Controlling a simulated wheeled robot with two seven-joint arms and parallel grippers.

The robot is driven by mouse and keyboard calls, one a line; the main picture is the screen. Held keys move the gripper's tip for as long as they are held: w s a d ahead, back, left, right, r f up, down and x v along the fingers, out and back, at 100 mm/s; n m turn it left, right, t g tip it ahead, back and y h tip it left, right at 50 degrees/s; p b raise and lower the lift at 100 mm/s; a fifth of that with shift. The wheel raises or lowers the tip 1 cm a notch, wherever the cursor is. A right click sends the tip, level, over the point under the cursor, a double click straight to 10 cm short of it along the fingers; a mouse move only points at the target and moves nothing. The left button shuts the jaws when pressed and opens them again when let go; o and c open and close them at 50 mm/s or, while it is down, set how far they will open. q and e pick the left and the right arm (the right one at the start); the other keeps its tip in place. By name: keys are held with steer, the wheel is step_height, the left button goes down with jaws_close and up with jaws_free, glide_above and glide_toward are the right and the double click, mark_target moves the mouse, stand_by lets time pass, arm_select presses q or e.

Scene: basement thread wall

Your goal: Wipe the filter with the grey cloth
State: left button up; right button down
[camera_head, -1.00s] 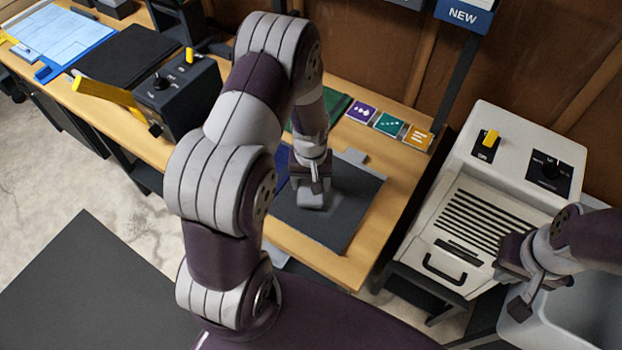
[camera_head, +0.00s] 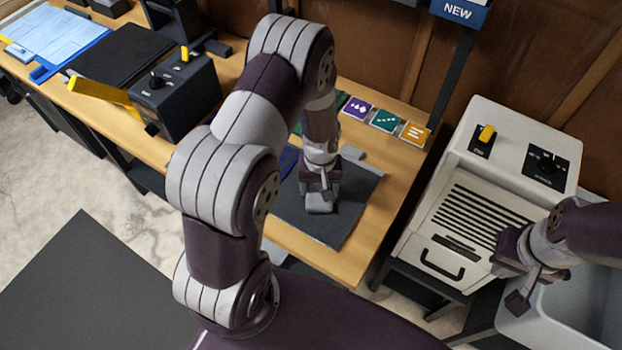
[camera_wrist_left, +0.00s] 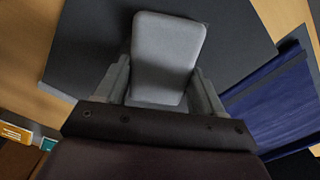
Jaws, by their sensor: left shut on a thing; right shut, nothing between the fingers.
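My left gripper (camera_head: 320,188) is shut on a light grey, round-cornered pad (camera_head: 319,206), which looks like the grey cloth. In the left wrist view the cloth (camera_wrist_left: 168,52) sits between the two fingers. It is over the flat dark grey panel (camera_head: 350,215) on the bench; I cannot tell whether it touches it. No separate filter is clearly recognisable, and I cannot tell whether this panel is the filter or a mat. My right gripper (camera_head: 511,283) is shut and empty, at the right in front of the vented white cabinet.
The white cabinet (camera_head: 420,235) with slots, handle and yellow switch stands right of the wooden bench (camera_head: 290,238). A grey sink (camera_head: 570,312) is beside it. A blue item (camera_wrist_left: 275,95) lies beside the panel. A dark control box (camera_head: 185,95) stands left. Three coloured tiles (camera_head: 384,120) lie behind.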

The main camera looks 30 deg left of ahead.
arm_select(q)
steer(key=shift+s+d+f, duration=0.1)
steer(key=shift+d, duration=0.9)
steer(key=shift+s+d+f, duration=0.1)
steer(key=shift+d, duration=0.9)
steer(key=shift+r+p, duration=0.25)
steer(key=shift+p, duration=0.25)
steer(key=shift+a+f, duration=0.15)
steer(key=shift+a, duration=0.05)
steer(key=shift+w+a+f, duration=0.1)
steer(key=shift+a, duration=1.5)
steer(key=shift+w+a, duration=0.15)
steer(key=shift+a, duration=1.7)
step_height(320, 180, up, 10)
steer(key=p, duration=0.9)
steer(key=shift+f, duration=0.4)
